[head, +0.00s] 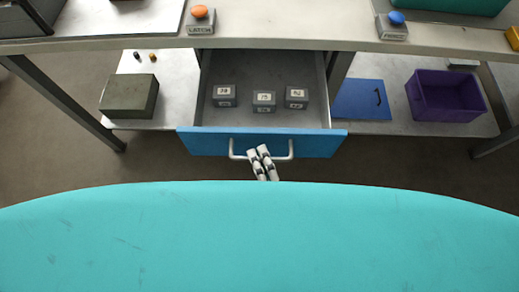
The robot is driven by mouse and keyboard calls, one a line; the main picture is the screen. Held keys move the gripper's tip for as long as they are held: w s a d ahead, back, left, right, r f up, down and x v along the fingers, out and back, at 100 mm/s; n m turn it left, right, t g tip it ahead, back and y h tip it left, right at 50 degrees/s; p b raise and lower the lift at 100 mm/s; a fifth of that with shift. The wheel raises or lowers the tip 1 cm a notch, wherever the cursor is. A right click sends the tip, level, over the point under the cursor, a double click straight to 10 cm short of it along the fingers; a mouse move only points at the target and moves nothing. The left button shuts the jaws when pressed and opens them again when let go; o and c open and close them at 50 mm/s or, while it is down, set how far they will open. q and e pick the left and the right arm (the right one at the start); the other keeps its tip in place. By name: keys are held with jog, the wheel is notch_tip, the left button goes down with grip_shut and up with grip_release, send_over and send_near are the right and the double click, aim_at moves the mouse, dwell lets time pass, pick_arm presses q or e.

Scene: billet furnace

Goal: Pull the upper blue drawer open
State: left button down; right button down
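The blue drawer (202,142) under the bench top stands pulled out, its grey inside in view. A silver bar handle (282,158) runs along its blue front. My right gripper (259,150) is at the middle of the handle, its two fingers side by side and close together. The fingertips reach over the bar; no object shows between them. Whether they touch the bar cannot be told. My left gripper is not in view.
Three labelled grey blocks (264,102) lie in the drawer. The lower shelf holds a dark green block (129,96), a blue panel (360,100) and a purple bin (445,96). The bench top above carries an orange button (200,12) marked LATCH and a blue button (396,18).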

jog(key=shift+f, duration=0.2)
jog(key=c, duration=1.4)
grip_release()
jog(key=shift+r, duration=0.1)
jog(key=v, duration=1.2)
